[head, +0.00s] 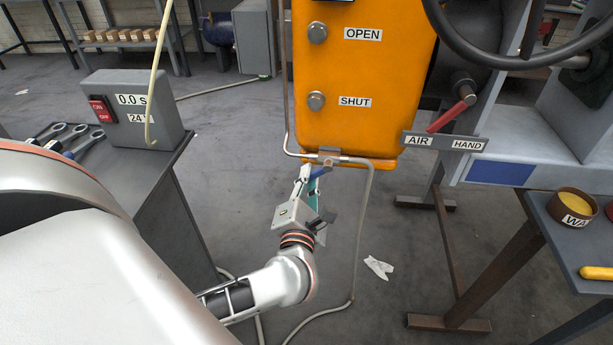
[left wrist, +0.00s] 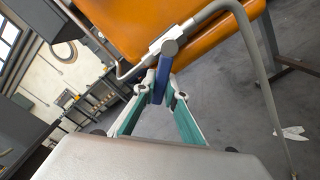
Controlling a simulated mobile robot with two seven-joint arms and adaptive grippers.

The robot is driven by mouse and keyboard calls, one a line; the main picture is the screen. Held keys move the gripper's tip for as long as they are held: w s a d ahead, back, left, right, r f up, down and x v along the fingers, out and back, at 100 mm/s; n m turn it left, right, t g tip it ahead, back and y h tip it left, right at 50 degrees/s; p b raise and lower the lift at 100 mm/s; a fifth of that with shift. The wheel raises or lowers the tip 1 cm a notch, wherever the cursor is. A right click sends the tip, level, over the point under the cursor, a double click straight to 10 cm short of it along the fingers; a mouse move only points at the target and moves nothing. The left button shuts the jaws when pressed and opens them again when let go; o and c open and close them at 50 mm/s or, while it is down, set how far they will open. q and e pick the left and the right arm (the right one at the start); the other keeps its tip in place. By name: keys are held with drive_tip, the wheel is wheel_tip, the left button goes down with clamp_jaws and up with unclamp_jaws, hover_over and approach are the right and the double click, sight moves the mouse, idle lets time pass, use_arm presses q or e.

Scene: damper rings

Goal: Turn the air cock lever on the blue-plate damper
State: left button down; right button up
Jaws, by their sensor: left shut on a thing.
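The blue air cock lever (head: 322,170) hangs from a grey valve body (head: 330,155) in the pipe under the orange damper box (head: 360,75). My left gripper (head: 310,180) reaches up to it from below. In the left wrist view, the lever (left wrist: 162,78) sits between the two fingertips of the left gripper (left wrist: 162,94), which is shut on it. The lever slants downward from the valve. A blue plate (head: 500,172) is on the grey frame to the right. My right gripper is not in view.
A red lever (head: 452,115) sits above the AIR/HAND plate (head: 443,142), near a dark handwheel (head: 520,60). A grey switch box (head: 135,110) and wrenches (head: 65,138) are on the left bench. A white rag (head: 378,268) lies on the floor.

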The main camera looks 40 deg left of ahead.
use_arm(q)
drive_tip(key=shift+r, duration=0.1)
drive_tip(key=c, duration=2)
unclamp_jaws()
drive_tip(key=shift+c, duration=0.2)
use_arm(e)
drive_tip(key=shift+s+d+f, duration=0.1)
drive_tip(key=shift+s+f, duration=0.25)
use_arm(q)
drive_tip(key=shift+s, duration=0.1)
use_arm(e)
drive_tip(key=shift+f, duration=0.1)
use_arm(q)
drive_tip(key=v, duration=1.2)
drive_tip(key=shift+a, duration=0.1)
